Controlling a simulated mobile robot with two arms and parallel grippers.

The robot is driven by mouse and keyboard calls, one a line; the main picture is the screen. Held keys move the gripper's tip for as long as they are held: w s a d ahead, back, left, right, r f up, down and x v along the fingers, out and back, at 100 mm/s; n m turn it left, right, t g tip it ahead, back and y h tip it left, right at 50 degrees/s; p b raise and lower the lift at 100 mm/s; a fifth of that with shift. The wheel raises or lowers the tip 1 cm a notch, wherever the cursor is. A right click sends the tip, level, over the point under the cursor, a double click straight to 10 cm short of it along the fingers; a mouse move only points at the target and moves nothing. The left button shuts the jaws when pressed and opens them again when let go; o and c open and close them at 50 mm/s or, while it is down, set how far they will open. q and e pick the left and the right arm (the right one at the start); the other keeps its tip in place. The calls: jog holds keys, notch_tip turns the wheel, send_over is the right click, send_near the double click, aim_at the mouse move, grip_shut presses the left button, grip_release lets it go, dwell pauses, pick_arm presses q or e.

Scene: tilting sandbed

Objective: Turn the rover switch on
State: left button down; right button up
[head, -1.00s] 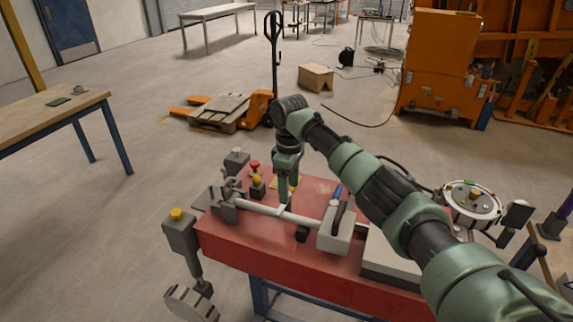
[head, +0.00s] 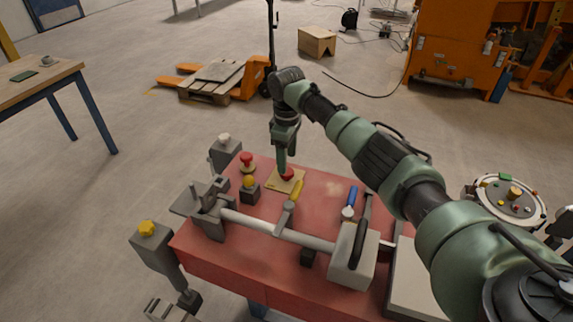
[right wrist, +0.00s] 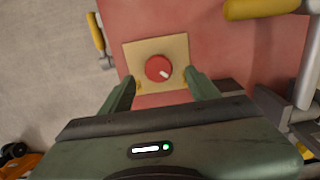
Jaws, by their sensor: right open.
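A red round knob (right wrist: 158,68) with a white pointer mark sits on a square tan plate (right wrist: 177,46) on the red table. The pointer aims to the lower right in the right wrist view. I take this knob for the rover switch. In the head view the knob (head: 287,174) and plate (head: 272,183) show at the table's far part, partly behind my fingers. My right gripper (right wrist: 162,88) is open, its fingertips at either side of the plate's near part, with the knob just beyond them. In the head view the gripper (head: 282,165) points down. My left gripper is not in view.
A grey shaft (head: 262,222) with a yellow-handled lever (head: 295,191) crosses the table nearer me. A red mushroom button (head: 246,158) and a yellow-topped box (head: 249,188) stand left of the plate. A blue-handled tool (head: 350,203) lies to the right.

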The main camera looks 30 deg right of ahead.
aim_at(287, 175)
notch_tip(287, 175, down, 3)
jog(key=shift+r, duration=0.1)
jog(key=shift+w+f, duration=0.15)
jog(key=shift+f, duration=0.8)
jog(key=shift+c, duration=0.9)
grip_shut()
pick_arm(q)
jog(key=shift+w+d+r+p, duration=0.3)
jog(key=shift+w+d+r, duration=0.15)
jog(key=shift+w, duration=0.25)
